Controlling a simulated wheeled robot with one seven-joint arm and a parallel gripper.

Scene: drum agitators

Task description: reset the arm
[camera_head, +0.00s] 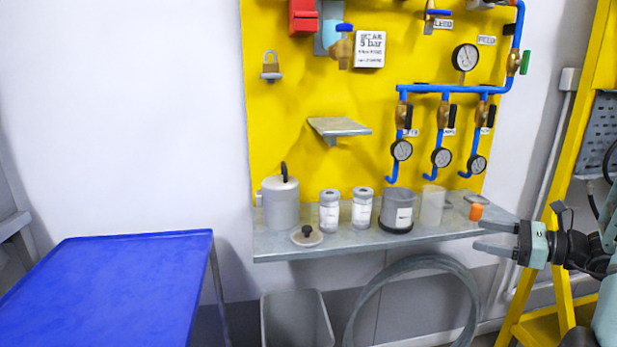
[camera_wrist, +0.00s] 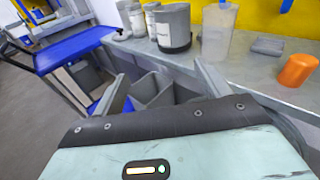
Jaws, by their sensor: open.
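My gripper (camera_head: 484,237) is at the right in the head view, in front of the right end of the metal shelf. Its two fingers are spread apart and point left, with nothing between them. In the wrist view my gripper (camera_wrist: 160,95) is also open and empty, with the grey bin and the shelf's front edge beyond the fingers. An orange cap-like piece (camera_head: 476,212) stands on the shelf close above my gripper; it also shows at the right in the wrist view (camera_wrist: 297,70).
The metal shelf (camera_head: 335,246) carries a tall grey canister (camera_head: 281,204), two small jars, a dark-based pot (camera_head: 398,208), a clear cup (camera_head: 432,206) and a lid (camera_head: 306,236). A blue cart (camera_head: 110,285) stands left. A bin (camera_head: 297,318) and hose coil are below. A yellow frame (camera_head: 560,200) stands right.

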